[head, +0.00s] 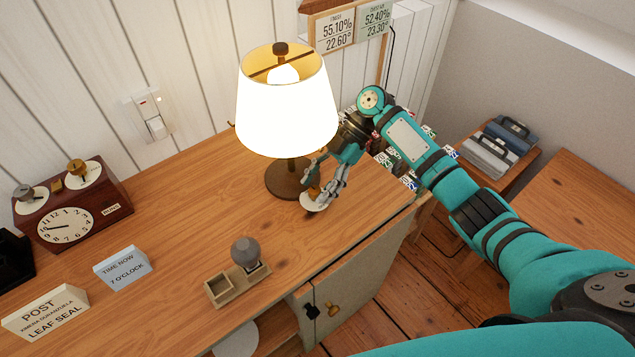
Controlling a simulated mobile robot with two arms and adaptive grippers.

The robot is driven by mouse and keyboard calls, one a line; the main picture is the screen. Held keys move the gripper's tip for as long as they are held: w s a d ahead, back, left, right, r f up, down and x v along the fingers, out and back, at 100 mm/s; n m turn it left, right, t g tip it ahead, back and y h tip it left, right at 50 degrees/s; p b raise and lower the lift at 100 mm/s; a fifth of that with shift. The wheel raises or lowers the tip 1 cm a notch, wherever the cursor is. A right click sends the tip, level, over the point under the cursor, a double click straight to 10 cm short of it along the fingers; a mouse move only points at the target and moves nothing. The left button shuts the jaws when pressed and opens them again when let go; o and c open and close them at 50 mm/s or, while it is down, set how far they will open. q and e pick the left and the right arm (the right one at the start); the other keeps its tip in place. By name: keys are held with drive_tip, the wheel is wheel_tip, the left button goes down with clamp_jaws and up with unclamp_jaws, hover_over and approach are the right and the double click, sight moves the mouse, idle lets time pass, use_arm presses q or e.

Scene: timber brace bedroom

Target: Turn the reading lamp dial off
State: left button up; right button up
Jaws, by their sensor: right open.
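The reading lamp (287,110) stands lit on the wooden cabinet top, with a glowing white shade and a dark round base. At the front right of its base is the dial, a brass knob on a white disc (314,204). My right gripper (322,188) is open and low at the dial, with its fingers on either side of the knob. The fingers partly cover the knob, and I cannot tell whether they touch it. My left gripper is not in view.
The lampshade (287,115) is close to my right wrist. A stamp stand (240,268), a "TIME NOW 7 O'CLOCK" sign (121,268), a "POST" sign (46,311) and a wooden clock (72,213) stand to the left. A wall switch (153,122) is behind.

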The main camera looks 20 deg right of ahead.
drive_tip(key=shift+s+a+f, duration=0.1)
drive_tip(key=shift+a+f, duration=0.05)
drive_tip(key=shift+f, duration=0.1)
clamp_jaws()
drive_tip(key=shift+r, duration=0.1)
